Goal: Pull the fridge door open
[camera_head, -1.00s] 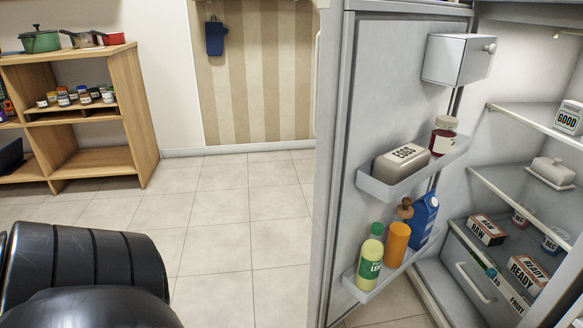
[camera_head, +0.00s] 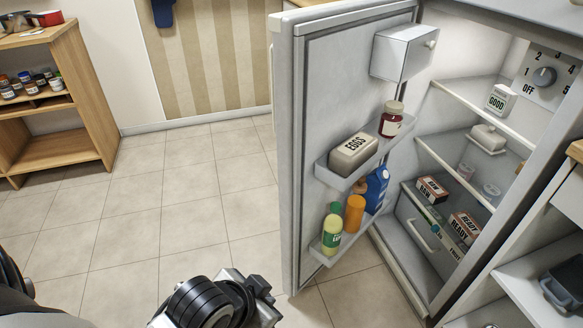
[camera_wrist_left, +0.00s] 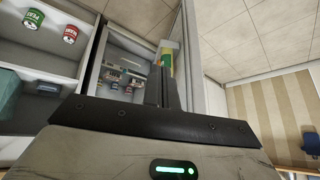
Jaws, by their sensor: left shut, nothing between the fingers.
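The fridge door (camera_head: 290,165) stands wide open in the head view, its inner side facing right, with an egg box, bottles and a carton on its shelves. The fridge interior (camera_head: 440,210) is exposed to the right of the door. My left gripper (camera_head: 262,287) is low in the middle of the head view, left of the door's lower part in the picture; its fingertips are hard to make out there. In the left wrist view its fingers (camera_wrist_left: 162,88) are together and empty, with the fridge beyond them. My right gripper is out of view.
A wooden shelf (camera_head: 75,105) with jars and pots stands at the left. A white open unit (camera_head: 540,265) stands right of the fridge. Bare tiled floor (camera_head: 180,190) lies between the wooden shelf and the door.

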